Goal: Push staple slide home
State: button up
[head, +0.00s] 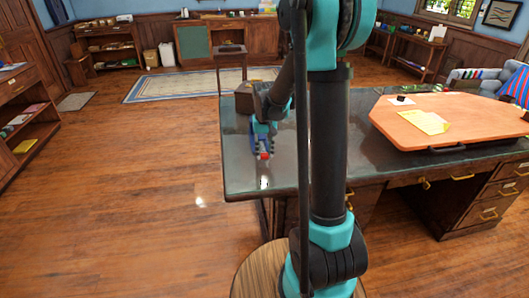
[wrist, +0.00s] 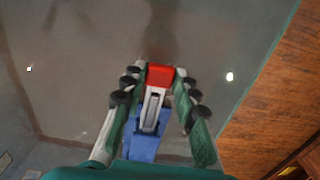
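A stapler with a blue body (wrist: 144,147), a silver slide (wrist: 152,108) and a red end (wrist: 160,75) lies between the fingers of my gripper (wrist: 160,72) in the wrist view. One finger is on each side of the red end, very close to it. I cannot tell whether they touch it. In the head view my gripper (head: 263,146) is low over the near left part of the desk's dark top, and the red end (head: 264,156) shows at its tip. My gripper hides most of the stapler there.
The desk (head: 240,178) has its left and front edges close to my gripper. An orange-tan board (head: 460,118) with a yellow paper (head: 425,122) covers the right side. Dark desktop around the gripper is clear.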

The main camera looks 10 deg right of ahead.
aim_at(263, 149)
grip_shut()
jog(key=shift+w, duration=2)
jog(key=o, duration=0.7)
grip_release()
jog(key=shift+o, duration=0.2)
